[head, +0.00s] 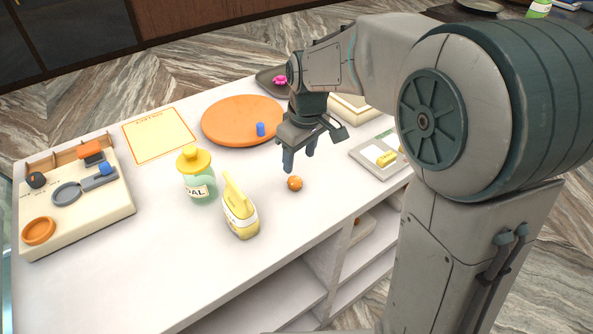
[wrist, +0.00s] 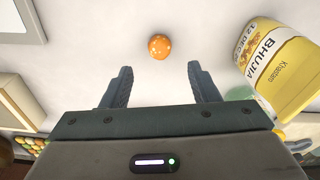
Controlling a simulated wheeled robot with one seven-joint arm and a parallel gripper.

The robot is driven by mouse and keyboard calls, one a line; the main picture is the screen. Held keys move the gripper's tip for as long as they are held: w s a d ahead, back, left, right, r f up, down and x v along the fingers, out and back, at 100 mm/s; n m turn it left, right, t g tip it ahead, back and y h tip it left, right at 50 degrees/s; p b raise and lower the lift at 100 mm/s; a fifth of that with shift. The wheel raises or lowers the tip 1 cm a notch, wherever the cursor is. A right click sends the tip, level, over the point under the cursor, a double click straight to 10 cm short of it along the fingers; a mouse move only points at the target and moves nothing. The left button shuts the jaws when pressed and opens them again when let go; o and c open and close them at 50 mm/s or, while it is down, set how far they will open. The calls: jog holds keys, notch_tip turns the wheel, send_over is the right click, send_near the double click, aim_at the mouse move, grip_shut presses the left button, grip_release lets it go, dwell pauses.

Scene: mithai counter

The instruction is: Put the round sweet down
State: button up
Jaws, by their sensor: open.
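The round sweet (head: 294,183) is a small orange ball with pale specks, resting on the white counter. It also shows in the wrist view (wrist: 159,47), ahead of the fingertips and roughly centred between them. My gripper (head: 299,163) is open and empty, just above and behind the sweet in the head view. In the wrist view its two fingers (wrist: 158,82) stand apart with bare counter between them. The sweet is apart from both fingers.
A yellow bhujia container (head: 240,212) and a jar with a yellow lid (head: 198,178) stand left of the sweet. An orange round board (head: 228,112) with a blue piece lies behind. A pale tray (head: 367,161) is at right. The counter's front edge is near the sweet.

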jog(key=shift+s+d+r, duration=0.1)
jog(key=shift+r, duration=0.8)
jog(key=shift+s+d+r, duration=0.1)
jog(key=shift+r, duration=0.75)
jog(key=s+d+f+m+t, duration=0.1)
jog(key=s+d+m, duration=0.3)
jog(key=s, duration=0.5)
jog(key=s+d+f+m+t+h, duration=0.1)
jog(key=s+d+m, duration=0.4)
jog(key=s+d, duration=0.3)
jog(key=shift+s+d, duration=0.15)
jog(key=shift+s, duration=0.5)
jog(key=shift+f, duration=0.1)
